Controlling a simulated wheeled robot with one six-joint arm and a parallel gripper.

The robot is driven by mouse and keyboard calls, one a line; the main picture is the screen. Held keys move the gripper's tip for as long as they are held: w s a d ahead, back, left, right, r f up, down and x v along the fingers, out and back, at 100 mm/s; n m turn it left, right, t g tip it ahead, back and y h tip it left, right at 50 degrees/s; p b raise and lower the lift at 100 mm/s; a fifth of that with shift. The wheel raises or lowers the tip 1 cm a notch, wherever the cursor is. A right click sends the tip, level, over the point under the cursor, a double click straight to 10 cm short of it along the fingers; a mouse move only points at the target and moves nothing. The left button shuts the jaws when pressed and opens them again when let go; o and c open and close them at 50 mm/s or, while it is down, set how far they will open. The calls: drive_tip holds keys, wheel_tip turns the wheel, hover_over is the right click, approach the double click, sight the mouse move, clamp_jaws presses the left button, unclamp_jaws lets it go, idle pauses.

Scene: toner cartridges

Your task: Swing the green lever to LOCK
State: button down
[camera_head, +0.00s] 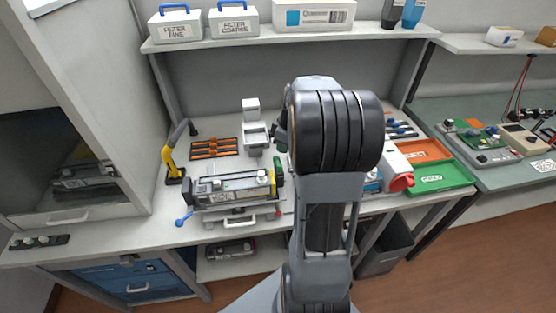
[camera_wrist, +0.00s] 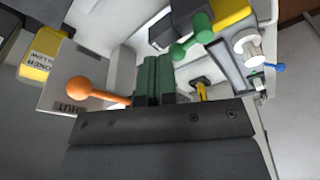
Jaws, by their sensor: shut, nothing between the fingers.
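In the wrist view, a green lever (camera_wrist: 193,38) with a thick rounded head lies just right of and beyond my fingertips. My gripper (camera_wrist: 152,68) is shut and empty, its dark green fingers together, with a visible gap to the lever. An orange-knobbed lever (camera_wrist: 92,89) lies to the left, beside a plate (camera_wrist: 66,92) lettered SHUT. I cannot read a LOCK mark in either view. In the head view, the toner unit (camera_head: 232,192) sits on the bench with a green part (camera_head: 278,172) at its right end. My arm hides most of my gripper there.
A yellow-labelled toner block (camera_wrist: 40,58) is at the wrist view's left. In the head view, a yellow-handled tool (camera_head: 170,160), orange rack (camera_head: 213,148) and green tray (camera_head: 440,178) are on the bench.

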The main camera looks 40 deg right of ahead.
drive_tip(key=shift+f, duration=0.15)
drive_tip(key=shift+f+b, duration=0.7)
drive_tip(key=shift+b, duration=0.05)
drive_tip(key=shift+w+a, duration=0.6)
drive_tip(key=shift+a, duration=0.35)
idle(0.7)
drive_tip(key=shift+a+b, duration=0.5)
drive_tip(key=shift+a, duration=0.2)
idle(0.8)
drive_tip(key=shift+w+a, duration=0.1)
drive_tip(key=shift+a, duration=0.35)
